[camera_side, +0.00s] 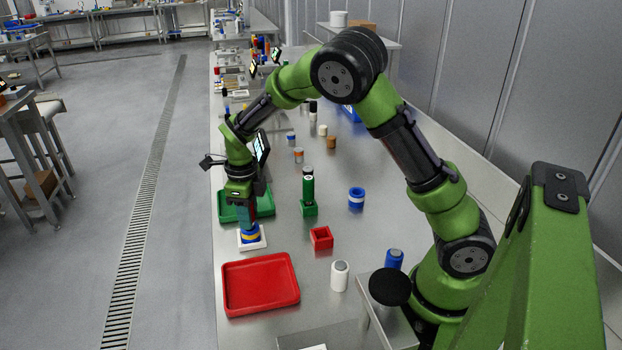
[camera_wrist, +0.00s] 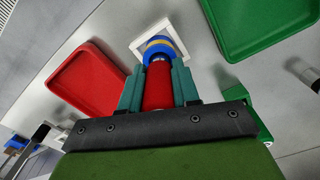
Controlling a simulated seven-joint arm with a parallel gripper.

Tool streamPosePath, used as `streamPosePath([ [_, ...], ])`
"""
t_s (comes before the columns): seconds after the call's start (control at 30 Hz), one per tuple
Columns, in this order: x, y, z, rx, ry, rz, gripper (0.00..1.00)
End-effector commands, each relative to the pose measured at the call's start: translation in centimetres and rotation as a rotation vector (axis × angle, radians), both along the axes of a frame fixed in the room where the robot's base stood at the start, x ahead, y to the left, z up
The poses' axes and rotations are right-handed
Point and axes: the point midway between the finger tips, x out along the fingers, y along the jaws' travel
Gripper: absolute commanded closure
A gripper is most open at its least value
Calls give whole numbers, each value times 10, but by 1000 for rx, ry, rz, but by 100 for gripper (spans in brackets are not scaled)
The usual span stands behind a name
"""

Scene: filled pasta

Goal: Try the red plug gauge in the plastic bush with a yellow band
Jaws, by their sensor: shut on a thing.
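My gripper (camera_wrist: 158,88) is shut on the red plug gauge (camera_wrist: 157,90), gripping its red handle between teal fingers. The blue bush with a yellow band (camera_side: 249,233) stands on a white square plate (camera_side: 262,242). In the wrist view the bush (camera_wrist: 158,46) lies straight beyond the gauge, within the white plate's outline. The gauge's grey end meets the near side of the bush in that view. I cannot tell how deep it sits in the bore. In the side view my gripper (camera_side: 250,210) is right above the bush, and the fingers mostly hide the gauge.
A red tray (camera_side: 262,309) lies in front, a green tray (camera_side: 228,216) behind. To the right are a red square holder (camera_side: 321,238), a green gauge (camera_side: 308,187) in a green holder (camera_side: 308,209), a blue bush with a pale band (camera_side: 356,198) and a white cylinder (camera_side: 339,278).

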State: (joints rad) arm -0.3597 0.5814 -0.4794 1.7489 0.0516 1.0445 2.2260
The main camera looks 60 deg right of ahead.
Motion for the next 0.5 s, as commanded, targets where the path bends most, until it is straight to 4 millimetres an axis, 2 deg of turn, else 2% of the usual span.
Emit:
streamPosePath([
  [0.5,1,0,26,0,-3,2,100],
])
